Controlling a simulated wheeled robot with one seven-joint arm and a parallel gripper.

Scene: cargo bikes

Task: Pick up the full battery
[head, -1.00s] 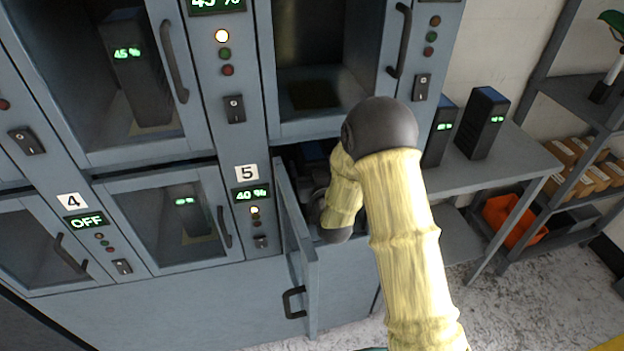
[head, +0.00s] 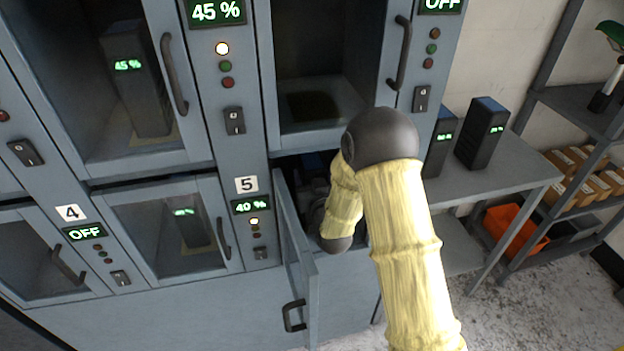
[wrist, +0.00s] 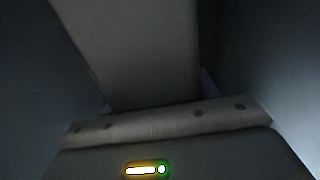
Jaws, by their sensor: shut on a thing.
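My gripper (wrist: 165,128) is inside a low open compartment (head: 290,165) of the grey cabinet, right of the panel marked 5. In the head view my arm hides most of that opening. In the wrist view a plain grey block, which looks like a battery (wrist: 140,55), stands right in front of the gripper's palm. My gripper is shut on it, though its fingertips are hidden. The block's charge readout does not show. Two dark batteries with green readouts stand on the side table, one nearer (head: 440,140) and one farther right (head: 483,135).
The compartment's door (head: 300,260) hangs open toward me, left of my arm. Closed glass doors hold a 45 % battery (head: 137,85) and a smaller one (head: 190,228) beside panel 5 (head: 247,205), reading 40 %. A shelf with boxes (head: 590,180) and an orange bin (head: 510,225) stands right.

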